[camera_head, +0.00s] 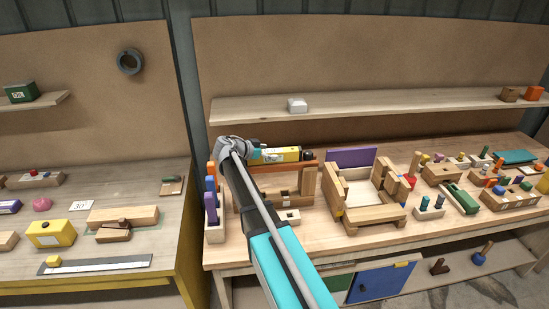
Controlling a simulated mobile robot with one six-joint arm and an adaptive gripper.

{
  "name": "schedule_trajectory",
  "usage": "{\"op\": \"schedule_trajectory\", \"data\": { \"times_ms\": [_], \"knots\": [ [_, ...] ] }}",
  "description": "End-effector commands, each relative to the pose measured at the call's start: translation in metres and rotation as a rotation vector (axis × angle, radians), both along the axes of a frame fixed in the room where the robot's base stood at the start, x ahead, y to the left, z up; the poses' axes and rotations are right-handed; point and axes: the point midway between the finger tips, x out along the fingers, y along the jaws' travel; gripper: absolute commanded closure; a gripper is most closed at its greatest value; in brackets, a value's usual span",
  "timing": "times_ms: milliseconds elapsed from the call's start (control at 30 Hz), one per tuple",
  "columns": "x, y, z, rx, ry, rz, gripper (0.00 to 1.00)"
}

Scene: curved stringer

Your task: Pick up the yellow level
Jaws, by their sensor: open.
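A yellow bar (283,154) with a pale label, which looks like the level, is at the back of the right bench. A dark round piece shows at its right end, behind a wooden frame. My arm reaches up from the bottom, and my gripper (250,152) is at its far end, close to the bar's left end. The gripper is open, but its fingers are small and partly hidden by the arm. I cannot tell whether they touch the bar. The bar's left end is hidden.
A wooden frame (251,206) and a wooden box (353,187) crowd the right bench near my arm. Pegged blocks stand further right. A shelf (400,104) runs above. The left bench holds a yellow box (51,234) and a metal ruler (112,264).

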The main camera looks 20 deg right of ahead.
Motion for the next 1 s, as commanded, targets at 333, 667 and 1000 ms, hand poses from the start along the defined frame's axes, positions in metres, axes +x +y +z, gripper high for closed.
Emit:
{"op": "schedule_trajectory", "data": {
  "times_ms": [333, 667, 1000],
  "knots": [
    [-0.0001, 0.0005, 0.0001, 0.000, 0.000, 0.000, 0.00],
    [-0.0001, 0.0005, 0.0000, 0.001, 0.000, 0.000, 0.58],
    [0.0000, 0.0006, -0.0001, 0.001, 0.001, 0.000, 1.00]
  ]
}}
